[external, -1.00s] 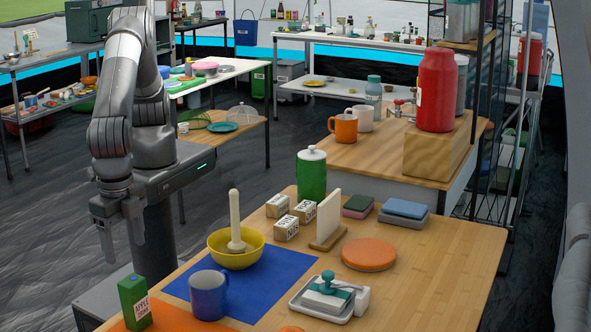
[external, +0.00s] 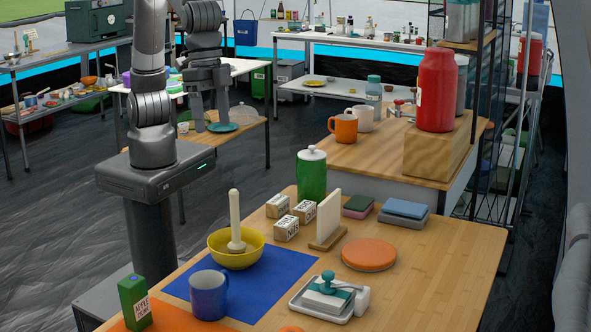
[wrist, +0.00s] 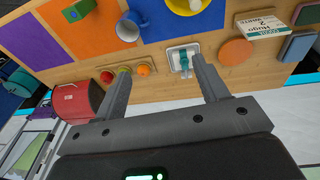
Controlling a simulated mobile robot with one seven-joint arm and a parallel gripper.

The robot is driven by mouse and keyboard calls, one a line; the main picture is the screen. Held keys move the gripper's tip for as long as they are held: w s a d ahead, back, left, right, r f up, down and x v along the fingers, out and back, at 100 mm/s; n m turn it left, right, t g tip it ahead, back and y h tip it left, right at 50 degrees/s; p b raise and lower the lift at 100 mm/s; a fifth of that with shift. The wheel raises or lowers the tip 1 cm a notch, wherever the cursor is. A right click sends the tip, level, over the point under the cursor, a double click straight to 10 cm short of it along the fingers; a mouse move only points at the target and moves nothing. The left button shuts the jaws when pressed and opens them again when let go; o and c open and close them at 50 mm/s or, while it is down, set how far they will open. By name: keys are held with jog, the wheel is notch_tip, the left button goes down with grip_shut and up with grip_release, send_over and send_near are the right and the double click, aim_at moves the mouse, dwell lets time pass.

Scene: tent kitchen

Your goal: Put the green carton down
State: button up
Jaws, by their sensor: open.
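The green carton (external: 134,303) stands upright at the front left of the wooden table, on the orange mat (external: 112,326). In the wrist view a green shape that looks like the carton (wrist: 79,9) shows at the top left, partly cut off, by the orange mat (wrist: 105,23). My gripper (external: 210,122) is open and empty, raised in the air well away from the carton. In the wrist view its two fingers are spread with nothing between them (wrist: 158,72).
A yellow bowl (external: 226,258) with a pestle, a white tray (external: 304,310) and a green canister (external: 311,178) share the table. Bare wood shows at the right.

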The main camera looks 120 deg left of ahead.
jog(key=s+a+r+t, duration=0.1)
jog(key=s+a+r, duration=0.1)
jog(key=a, duration=0.4)
jog(key=s+a+r, duration=0.2)
jog(key=a, duration=0.4)
jog(key=s+a+f+t+y, duration=0.1)
jog(key=s+a+f+t, duration=0.1)
jog(key=s+a, duration=1.5)
jog(key=shift+s+f+t, duration=0.3)
jog(key=shift+t, duration=0.1)
